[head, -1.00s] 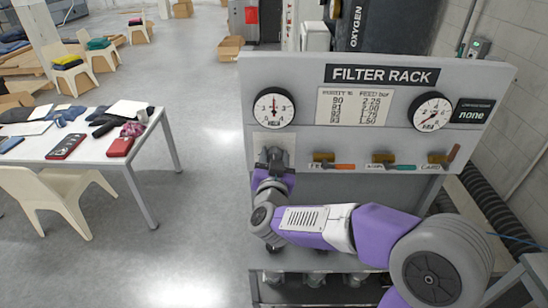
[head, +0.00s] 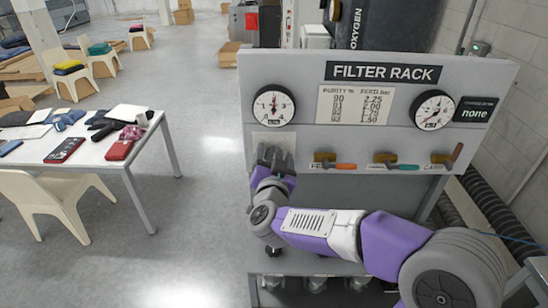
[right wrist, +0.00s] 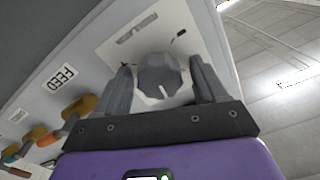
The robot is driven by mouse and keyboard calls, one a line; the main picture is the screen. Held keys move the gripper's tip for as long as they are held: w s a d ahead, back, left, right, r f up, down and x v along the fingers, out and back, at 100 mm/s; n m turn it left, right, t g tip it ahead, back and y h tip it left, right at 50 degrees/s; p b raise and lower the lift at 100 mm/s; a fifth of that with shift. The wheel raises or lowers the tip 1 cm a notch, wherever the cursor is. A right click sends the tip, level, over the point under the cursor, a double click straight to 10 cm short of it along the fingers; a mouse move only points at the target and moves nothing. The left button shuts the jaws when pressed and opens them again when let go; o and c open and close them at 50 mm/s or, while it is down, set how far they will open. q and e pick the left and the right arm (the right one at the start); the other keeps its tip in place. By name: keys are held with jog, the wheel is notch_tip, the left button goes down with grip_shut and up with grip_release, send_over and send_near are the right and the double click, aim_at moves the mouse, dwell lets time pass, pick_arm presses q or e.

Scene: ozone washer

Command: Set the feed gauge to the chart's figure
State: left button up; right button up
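The grey knob (right wrist: 161,78) with a white pointer mark sits on a pale plate (right wrist: 128,40) on the panel's left side. My right gripper (right wrist: 162,84) has a finger on each side of the knob, with narrow gaps seeming to show; it hides the knob in the head view (head: 272,158). The left round gauge (head: 273,105) is above the plate, its needle pointing about straight up. The right gauge (head: 434,110) has its needle toward the lower left. The chart (head: 354,105) pairs purity % with feed bar; its feed figures read 2.25, 2.00, 1.75 and 1.50, somewhat blurred. My left gripper is out of view.
A FEED label (right wrist: 61,78) is near the knob. A small display (head: 475,113) reads "none". A cluttered table (head: 85,158) stands left, with clear floor between.

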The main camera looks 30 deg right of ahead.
jog(key=v, duration=0.7)
jog(key=shift+s+b, duration=0.3)
jog(key=shift+b, duration=0.1)
jog(key=shift+a, duration=0.15)
